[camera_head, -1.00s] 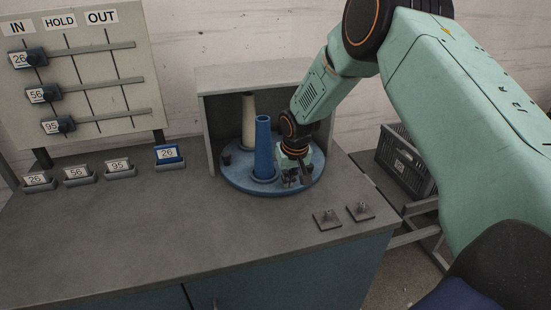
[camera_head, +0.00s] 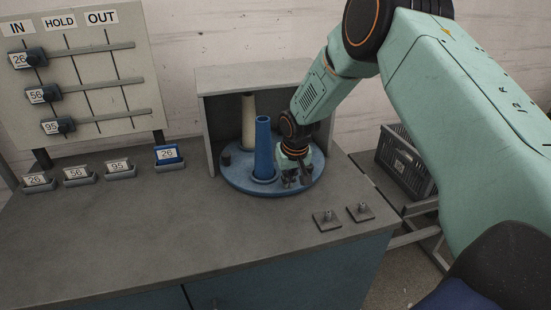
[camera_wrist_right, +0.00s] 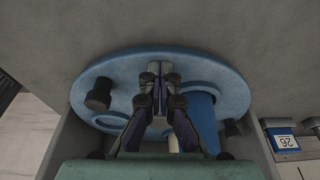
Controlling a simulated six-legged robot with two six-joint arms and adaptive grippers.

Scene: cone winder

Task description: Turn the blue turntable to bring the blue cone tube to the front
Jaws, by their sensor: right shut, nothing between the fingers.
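The blue turntable (camera_head: 250,187) lies on the grey bench, partly under a grey hood. The blue cone tube (camera_head: 263,148) stands upright on its front part, left of my right gripper. A cream cone tube (camera_head: 248,120) stands behind it, under the hood. My right gripper (camera_head: 297,184) is shut and empty, pointing down at the right front part of the turntable. In the right wrist view the shut fingertips (camera_wrist_right: 160,70) are over the turntable (camera_wrist_right: 222,82), with the blue cone tube (camera_wrist_right: 203,115) beside them; contact cannot be told. My left gripper is not in view.
A dark knob (camera_head: 226,158) stands on the turntable's left side. The grey hood (camera_head: 208,135) walls the sides and back. Two small square plates with pegs (camera_head: 327,219) lie at the front right. Number cards (camera_head: 76,174) stand left. The bench's front middle is clear.

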